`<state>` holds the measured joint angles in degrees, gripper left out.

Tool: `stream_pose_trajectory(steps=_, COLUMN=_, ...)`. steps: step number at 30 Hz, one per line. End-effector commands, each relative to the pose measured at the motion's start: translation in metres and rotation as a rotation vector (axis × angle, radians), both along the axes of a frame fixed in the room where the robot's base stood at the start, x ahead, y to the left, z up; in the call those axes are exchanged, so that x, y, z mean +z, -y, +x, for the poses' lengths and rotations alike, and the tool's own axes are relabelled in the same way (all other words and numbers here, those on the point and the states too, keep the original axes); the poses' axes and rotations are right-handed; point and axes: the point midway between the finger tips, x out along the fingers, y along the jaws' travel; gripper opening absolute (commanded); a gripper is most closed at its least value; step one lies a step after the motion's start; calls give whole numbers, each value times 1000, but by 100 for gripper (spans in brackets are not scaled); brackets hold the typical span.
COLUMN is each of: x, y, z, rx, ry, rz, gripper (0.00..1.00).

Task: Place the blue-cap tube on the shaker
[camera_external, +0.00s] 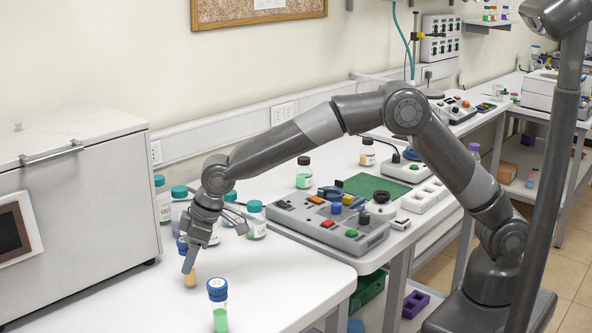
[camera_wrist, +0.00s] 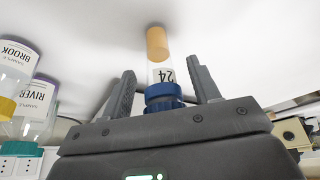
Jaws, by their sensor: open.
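A blue-cap tube with orange contents (camera_external: 190,277) stands on the white table below my gripper (camera_external: 191,262), partly hidden by a finger. My gripper (camera_wrist: 163,78) is open, with a finger on either side of the tube and gaps between. A second blue-cap tube with green contents (camera_external: 219,317) stands nearer the camera.
Several teal-capped bottles (camera_external: 256,224) stand behind my gripper. A grey panel with coloured knobs (camera_external: 300,220) lies to the right, near a green mat (camera_external: 372,185). A large white machine (camera_external: 80,220) stands at the left.

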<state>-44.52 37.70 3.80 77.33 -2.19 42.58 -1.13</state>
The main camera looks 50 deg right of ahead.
Motion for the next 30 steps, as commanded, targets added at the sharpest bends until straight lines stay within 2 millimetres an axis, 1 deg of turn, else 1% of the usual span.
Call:
stream_pose_trajectory(steps=1, x=9, y=2, z=-1, rx=0, ry=3, rz=3, gripper=56)
stream_pose_trajectory(steps=9, x=63, y=19, z=-16, rx=0, ry=3, rz=3, gripper=56)
stream_pose_trajectory(steps=12, x=80, y=25, z=-21, rx=0, ry=3, rz=3, gripper=56)
stream_pose_trajectory(steps=15, x=93, y=29, z=-24, rx=-1, ry=1, rz=2, gripper=56)
stream_pose_trajectory(steps=20, x=104, y=33, z=-28, rx=0, ry=1, rz=1, gripper=56)
stream_pose_trajectory(steps=28, x=106, y=34, z=-28, rx=-1, ry=0, rz=0, gripper=56)
stream_pose_trajectory(steps=30, x=110, y=41, z=-27, rx=-9, ry=2, rz=1, gripper=56)
